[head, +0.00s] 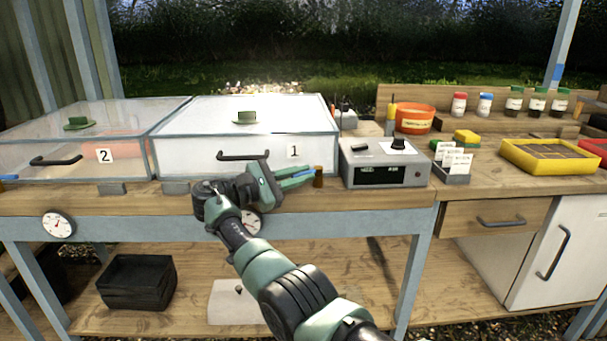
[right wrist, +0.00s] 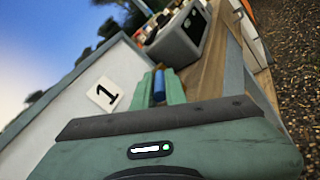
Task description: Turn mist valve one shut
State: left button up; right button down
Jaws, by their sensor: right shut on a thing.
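The propagator box marked 1 (head: 225,152) stands on the wooden bench with its glazed lid down. At its front right corner is a small brown post (head: 318,177), with a blue lever (head: 309,174) beside it that I take for mist valve one. My right gripper (head: 305,176) reaches in from the left along the box front, its green fingers shut on the blue lever. The right wrist view shows the blue lever (right wrist: 159,84) between the two fingers (right wrist: 159,76). The fingers hide part of the lever, so its exact angle is unclear. My left gripper is out of view.
A grey control box (head: 385,170) with a dark display and knob stands just right of the post. The box marked 2 (head: 85,155) is at left, with another blue piece (head: 8,177) at the picture's edge. Round dials (head: 58,224) hang on the bench front.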

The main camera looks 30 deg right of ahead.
jog(key=shift+f, duration=0.1)
jog(key=c, duration=1.5)
grip_release()
jog(key=shift+o, duration=0.2)
